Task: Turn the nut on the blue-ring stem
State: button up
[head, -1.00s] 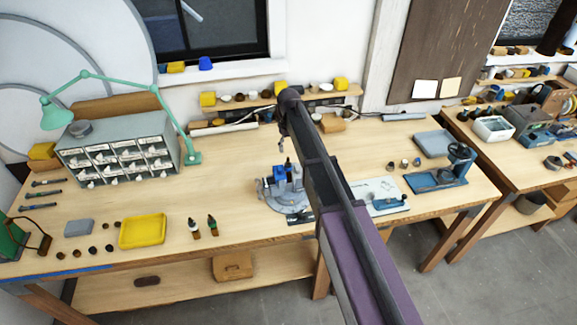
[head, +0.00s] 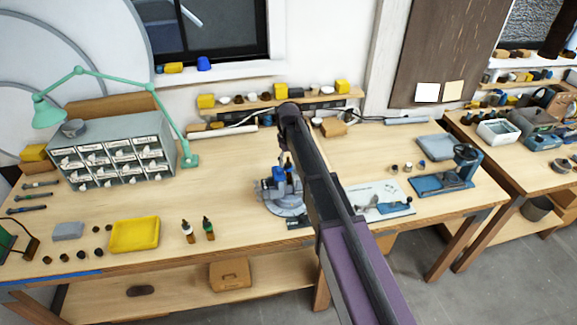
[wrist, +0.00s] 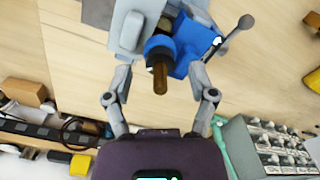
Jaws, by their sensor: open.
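In the wrist view a brown threaded stem (wrist: 160,77) points up towards the camera, with a dark blue ring (wrist: 160,46) around its base. It stands at the blue vise (wrist: 195,48); that vise also shows in the head view (head: 279,187) on the bench. My gripper (wrist: 162,92) is open, with one finger on each side of the stem and clear gaps to it. In the head view my gripper (head: 284,160) hangs just above the vise, partly hidden by my arm. I cannot make out a separate nut.
A yellow tray (head: 135,235) and two small bottles (head: 208,229) stand left of the vise. A white board (head: 378,199) lies to its right. A drawer cabinet (head: 118,155) and a green lamp (head: 110,78) stand at the back left. The bench between is clear.

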jog(key=shift+f, duration=0.45)
